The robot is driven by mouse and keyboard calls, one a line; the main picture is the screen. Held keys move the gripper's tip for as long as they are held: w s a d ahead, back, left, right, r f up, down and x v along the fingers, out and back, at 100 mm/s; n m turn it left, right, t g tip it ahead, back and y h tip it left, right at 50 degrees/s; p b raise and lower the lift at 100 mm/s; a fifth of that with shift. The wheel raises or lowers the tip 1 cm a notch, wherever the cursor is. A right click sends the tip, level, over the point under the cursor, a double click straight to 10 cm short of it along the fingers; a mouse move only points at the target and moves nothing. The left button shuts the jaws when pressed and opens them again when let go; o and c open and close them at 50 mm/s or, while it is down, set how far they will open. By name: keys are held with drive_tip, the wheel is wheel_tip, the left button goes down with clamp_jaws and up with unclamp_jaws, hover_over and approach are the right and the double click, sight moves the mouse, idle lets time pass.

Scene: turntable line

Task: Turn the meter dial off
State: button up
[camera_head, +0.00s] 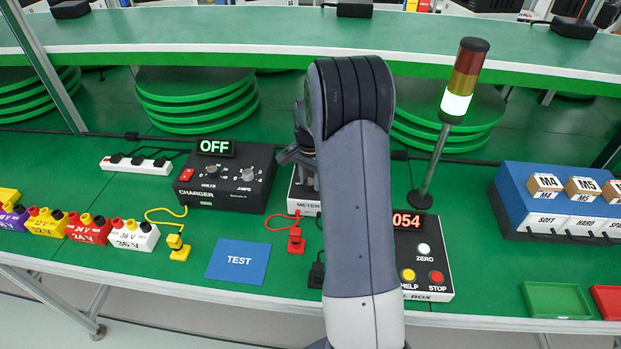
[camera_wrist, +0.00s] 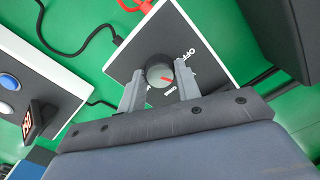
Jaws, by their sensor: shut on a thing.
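The meter (camera_head: 305,196) is a box with a dark top and white sides, mostly hidden behind my arm in the head view. In the wrist view the meter (camera_wrist: 197,50) shows its dark face with an "OFF" mark and a round dial (camera_wrist: 160,73) with a red pointer line. The pointer is turned away from the "OFF" mark. My gripper (camera_wrist: 158,78) has its two grey fingers on either side of the dial and is shut on it. In the head view the fingers are largely hidden by my arm.
A charger (camera_head: 228,186) reading "OFF" stands left of the meter. A button box (camera_head: 425,262) with a signal tower (camera_head: 455,105) stands to the right. Red (camera_head: 296,240) and yellow (camera_head: 178,247) plugs and a blue TEST mat (camera_head: 238,261) lie in front.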

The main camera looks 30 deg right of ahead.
drive_tip(key=shift+c, duration=1.1)
drive_tip(key=n, duration=0.5)
drive_tip(key=shift+n, duration=2.4)
drive_tip(key=o, duration=1)
drive_tip(key=shift+c, duration=0.2)
drive_tip(key=shift+r, duration=0.1)
